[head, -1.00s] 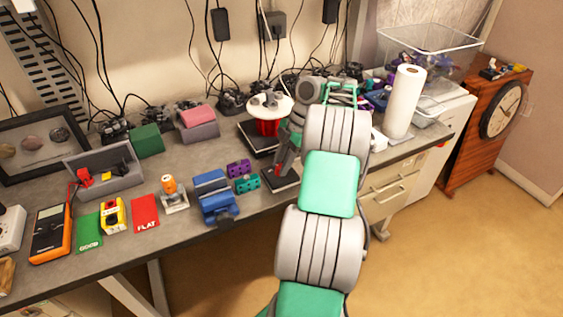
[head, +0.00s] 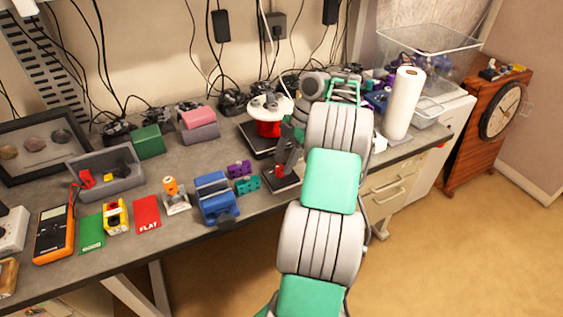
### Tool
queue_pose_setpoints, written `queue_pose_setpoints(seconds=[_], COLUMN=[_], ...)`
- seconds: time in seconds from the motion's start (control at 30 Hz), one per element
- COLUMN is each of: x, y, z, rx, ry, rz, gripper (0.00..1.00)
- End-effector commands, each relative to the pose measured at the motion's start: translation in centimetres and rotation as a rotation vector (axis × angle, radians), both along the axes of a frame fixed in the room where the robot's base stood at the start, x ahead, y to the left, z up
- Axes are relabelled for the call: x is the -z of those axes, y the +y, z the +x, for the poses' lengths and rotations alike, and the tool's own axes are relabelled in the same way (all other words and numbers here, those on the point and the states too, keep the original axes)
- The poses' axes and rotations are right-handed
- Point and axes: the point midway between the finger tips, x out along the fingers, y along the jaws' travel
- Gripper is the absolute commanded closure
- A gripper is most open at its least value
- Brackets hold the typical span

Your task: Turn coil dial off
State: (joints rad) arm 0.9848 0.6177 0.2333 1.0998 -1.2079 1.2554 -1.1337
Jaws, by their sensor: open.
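My gripper (head: 284,167) points down near the front edge of the workbench, right of the teal block. It is open, with its tips just above or at a low dark flat unit (head: 287,184). A small red part shows by the tips; I cannot tell whether it belongs to the unit or to my gripper. A second dark flat unit (head: 256,141) stands behind, with a red container (head: 268,129) and a white disc on it. I cannot make out the coil dial; my wrist and arm hide part of this area.
Left of my gripper on the workbench (head: 170,236) are purple and teal blocks (head: 246,184), a blue vise (head: 214,197) and an orange-topped item (head: 173,192). A paper towel roll (head: 403,104) stands to the right. Cables hang behind. The floor in front is clear.

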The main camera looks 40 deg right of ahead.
Motion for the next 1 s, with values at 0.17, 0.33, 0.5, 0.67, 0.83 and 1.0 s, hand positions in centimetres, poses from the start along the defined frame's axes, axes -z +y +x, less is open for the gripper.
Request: queue_pose_setpoints(seconds=[0.17, 0.33, 0.5, 0.67, 0.83, 1.0], x=[-4.3, -5.4, -5.3, -5.2, -6.3, -11.5], y=[-1.4, -2.0, -2.1, -2.1, -0.7, 8.2], z=[-0.4, -0.5, -0.6, -0.6, 0.4, 4.7], rx=[0.001, 0.0, 0.001, 0.001, 0.027, 0.24], ry=[0.001, 0.001, 0.001, 0.001, 0.009, 0.055], rz=[0.0, 0.001, 0.0, 0.0, -0.005, -0.025], gripper=[0.49, 0.49, 0.49, 0.49, 0.49, 0.49])
